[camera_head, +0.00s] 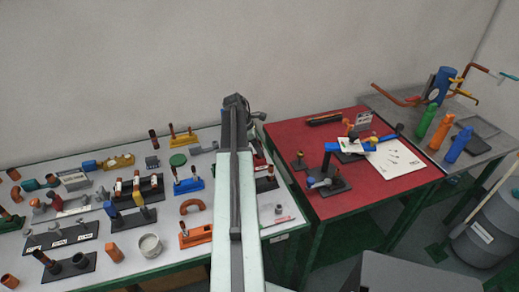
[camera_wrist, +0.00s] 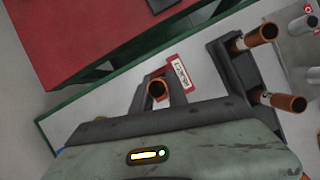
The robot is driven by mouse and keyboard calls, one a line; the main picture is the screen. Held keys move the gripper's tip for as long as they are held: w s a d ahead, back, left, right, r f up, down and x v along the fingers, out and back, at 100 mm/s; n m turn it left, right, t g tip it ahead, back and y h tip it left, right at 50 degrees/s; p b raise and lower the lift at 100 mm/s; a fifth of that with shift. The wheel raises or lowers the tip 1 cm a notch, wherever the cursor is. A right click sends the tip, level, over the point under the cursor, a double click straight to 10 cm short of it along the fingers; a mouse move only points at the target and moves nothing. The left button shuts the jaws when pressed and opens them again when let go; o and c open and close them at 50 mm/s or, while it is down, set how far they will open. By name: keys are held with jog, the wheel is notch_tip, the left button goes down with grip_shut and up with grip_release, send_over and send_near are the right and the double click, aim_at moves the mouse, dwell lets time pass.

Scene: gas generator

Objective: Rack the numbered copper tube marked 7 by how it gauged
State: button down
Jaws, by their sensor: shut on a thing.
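In the wrist view my gripper (camera_wrist: 157,92) is shut on a copper tube (camera_wrist: 157,90), seen nearly end-on with its dark open bore facing the camera. Its number does not show. A red-edged label plate (camera_wrist: 179,74) is just beyond the gripper, its text too blurred to read. To the right, two copper tubes with pale bands, the upper (camera_wrist: 262,34) and the lower (camera_wrist: 288,102), stand at a dark holder (camera_wrist: 225,60). In the head view my arm hides the gripper and held tube. A dark rack with white labels (camera_head: 60,247) lies on the left table.
The pale table (camera_head: 290,232) is crowded with fittings and stands, including a white cup (camera_head: 150,246) and an orange block (camera_head: 195,236). The red table (camera_head: 350,200) to the right holds a blue tool (camera_head: 360,147) and a paper sheet (camera_head: 400,165).

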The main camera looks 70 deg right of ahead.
jog(key=shift+f+b, duration=0.5)
jog(key=shift+f, duration=0.1)
jog(key=c, duration=1.2)
grip_release()
jog(key=shift+r, duration=0.1)
jog(key=shift+c, duration=0.2)
jog(key=shift+r, duration=0.1)
jog(key=p+v, duration=0.7)
jog(key=shift+w+r, duration=0.2)
